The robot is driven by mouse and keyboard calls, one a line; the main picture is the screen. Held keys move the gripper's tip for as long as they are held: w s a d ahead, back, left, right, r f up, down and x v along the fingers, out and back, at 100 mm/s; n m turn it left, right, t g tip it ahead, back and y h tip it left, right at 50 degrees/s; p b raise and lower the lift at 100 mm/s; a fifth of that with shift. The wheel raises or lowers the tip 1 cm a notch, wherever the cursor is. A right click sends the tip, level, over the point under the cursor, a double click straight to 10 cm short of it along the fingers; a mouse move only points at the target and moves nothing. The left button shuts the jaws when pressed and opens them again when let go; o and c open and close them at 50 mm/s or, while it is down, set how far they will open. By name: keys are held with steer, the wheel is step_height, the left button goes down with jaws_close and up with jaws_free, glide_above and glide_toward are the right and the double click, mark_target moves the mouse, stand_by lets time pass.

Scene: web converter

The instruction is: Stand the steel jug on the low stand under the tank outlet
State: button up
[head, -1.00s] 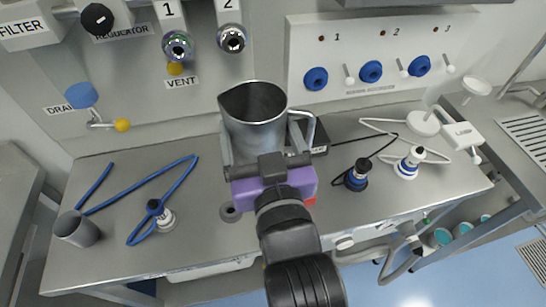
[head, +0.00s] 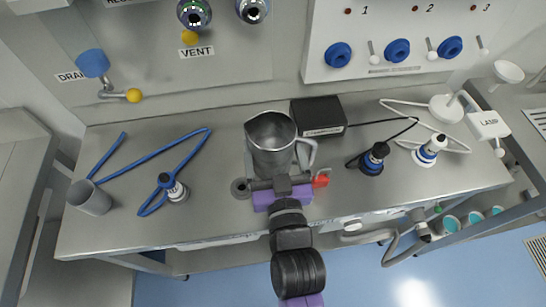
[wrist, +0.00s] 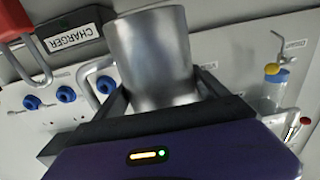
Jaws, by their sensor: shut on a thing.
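The steel jug (head: 268,158) is upright between the fingers of my gripper (head: 276,182), over the middle of the bench. Its open mouth faces up and its handle is at the right. The wrist view shows the jug (wrist: 155,60) between both fingers of my gripper (wrist: 163,98). I cannot tell whether its base touches the bench. An outlet marked DRAIN (head: 108,93), with a blue top and a yellow knob, is on the wall at the left. I cannot make out a low stand beneath it.
A grey cup (head: 92,199) and a blue-cabled probe (head: 172,188) are on the bench left of the jug. A black charger box (head: 319,115) is behind it. A red object (head: 321,181) is close to its handle. Two probes (head: 371,158) (head: 430,150) are further right.

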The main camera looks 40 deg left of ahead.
mark_target(270, 142)
steer(key=shift+f+b, duration=0.45)
steer(key=shift+f, duration=1.8)
steer(key=shift+f, duration=0.2)
steer(key=o, duration=1.7)
steer(key=shift+r, duration=0.15)
steer(key=shift+s+d, duration=0.15)
steer(key=shift+d, duration=0.05)
steer(key=b+v, duration=0.3)
steer(key=v, duration=0.7)
steer(key=shift+s, duration=0.15)
steer(key=shift+s+d, duration=0.4)
steer(key=shift+d, duration=0.15)
